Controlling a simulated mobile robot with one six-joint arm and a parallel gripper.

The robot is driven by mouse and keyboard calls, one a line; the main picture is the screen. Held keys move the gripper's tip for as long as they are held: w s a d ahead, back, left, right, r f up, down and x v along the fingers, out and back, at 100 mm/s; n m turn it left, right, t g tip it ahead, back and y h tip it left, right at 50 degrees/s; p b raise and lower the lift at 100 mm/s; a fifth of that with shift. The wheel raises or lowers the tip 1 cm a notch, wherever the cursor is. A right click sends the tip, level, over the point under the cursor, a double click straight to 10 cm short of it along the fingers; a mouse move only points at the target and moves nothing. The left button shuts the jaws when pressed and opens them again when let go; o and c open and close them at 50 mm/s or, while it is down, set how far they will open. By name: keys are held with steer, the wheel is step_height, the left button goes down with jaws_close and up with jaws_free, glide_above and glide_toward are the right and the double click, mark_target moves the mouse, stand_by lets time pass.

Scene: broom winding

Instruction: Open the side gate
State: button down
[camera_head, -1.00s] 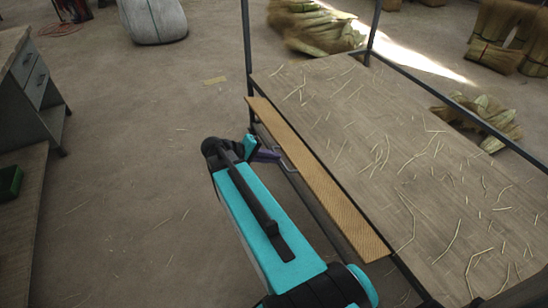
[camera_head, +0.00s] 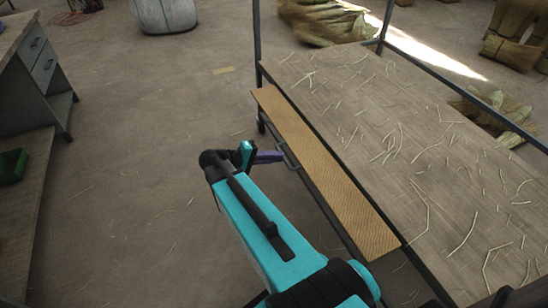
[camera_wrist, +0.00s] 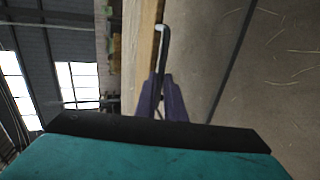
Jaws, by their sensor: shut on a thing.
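The side gate (camera_head: 325,165) is a long tan woven-looking panel along the left side of the worktable (camera_head: 420,130). Its broad face shows in the head view and it leans outward from the table edge. A thin metal handle (camera_head: 289,157) is on its outer side; in the wrist view the handle (camera_wrist: 162,42) runs up from between my fingers beside the gate's pale edge. My gripper (camera_head: 275,156), with purple fingers, is shut on the handle. In the wrist view the purple fingers (camera_wrist: 163,100) close around the bar; the exact contact is partly hidden.
Dark metal posts (camera_head: 257,35) rise at the table's corners, and loose straw lies on its top. A grey drawer cabinet (camera_head: 42,70) stands at the left. The floor left of the gate is mostly clear.

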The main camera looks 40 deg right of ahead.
steer(key=shift+w, duration=0.25)
steer(key=c, duration=1.8)
jaws_free()
steer(key=shift+c, duration=0.2)
steer(key=shift+s, duration=0.1)
steer(key=p+v, duration=0.2)
steer(key=v, duration=1)
steer(key=shift+f, duration=0.1)
steer(key=shift+s+p, duration=0.15)
steer(key=shift+p, duration=0.3)
